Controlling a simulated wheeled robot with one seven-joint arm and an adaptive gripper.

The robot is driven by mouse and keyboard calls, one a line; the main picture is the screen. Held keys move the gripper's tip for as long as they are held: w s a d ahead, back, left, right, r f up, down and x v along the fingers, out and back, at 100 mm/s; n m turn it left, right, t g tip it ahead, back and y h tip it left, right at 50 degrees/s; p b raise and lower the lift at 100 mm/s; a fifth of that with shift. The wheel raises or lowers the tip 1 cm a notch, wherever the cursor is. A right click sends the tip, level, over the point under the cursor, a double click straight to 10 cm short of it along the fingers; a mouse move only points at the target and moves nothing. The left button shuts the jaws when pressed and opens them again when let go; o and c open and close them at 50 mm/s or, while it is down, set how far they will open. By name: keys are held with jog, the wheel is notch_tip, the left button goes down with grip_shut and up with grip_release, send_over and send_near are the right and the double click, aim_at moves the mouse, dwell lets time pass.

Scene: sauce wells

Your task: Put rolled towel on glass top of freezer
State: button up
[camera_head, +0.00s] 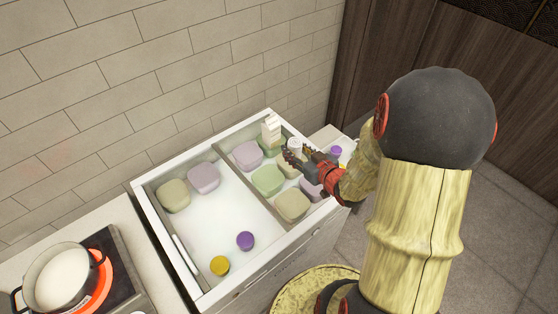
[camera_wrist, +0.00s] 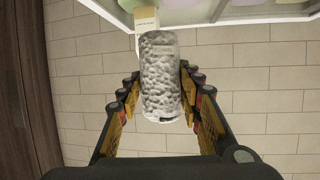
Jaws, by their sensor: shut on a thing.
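The rolled towel (camera_wrist: 161,80) is white and grey with a bumpy texture. In the wrist view it stands lengthwise between the two fingers of my gripper (camera_wrist: 160,100), which is shut on it. In the head view the towel (camera_head: 295,145) shows only as a small pale end at my gripper (camera_head: 300,158), above the right part of the freezer (camera_head: 140,200). The freezer has a white rim and holds several tubs under its top. I cannot tell whether the towel touches the glass.
A cream carton (camera_head: 271,131) stands close behind the towel and shows in the wrist view too (camera_wrist: 146,22). A purple lid (camera_head: 245,240) and a yellow lid (camera_head: 219,265) are at the front of the freezer. A pot (camera_head: 62,278) sits on a glowing stove at the left.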

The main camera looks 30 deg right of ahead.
jog(key=s+d, duration=0.3)
jog(key=shift+w+d+f+b, duration=1)
jog(key=shift+w+d+f, duration=0.05)
jog(key=shift+w+f, duration=0.95)
jog(key=shift+w+d+f+b, duration=0.95)
jog(key=shift+w+d+f, duration=0.1)
jog(key=shift+w+f, duration=0.95)
jog(key=shift+w+d+f+b, duration=1.05)
jog(key=shift+w+f, duration=0.85)
jog(key=shift+f, duration=0.15)
jog(key=shift+f, duration=0.2)
jog(key=o, duration=1.2)
jog(key=shift+c, duration=0.2)
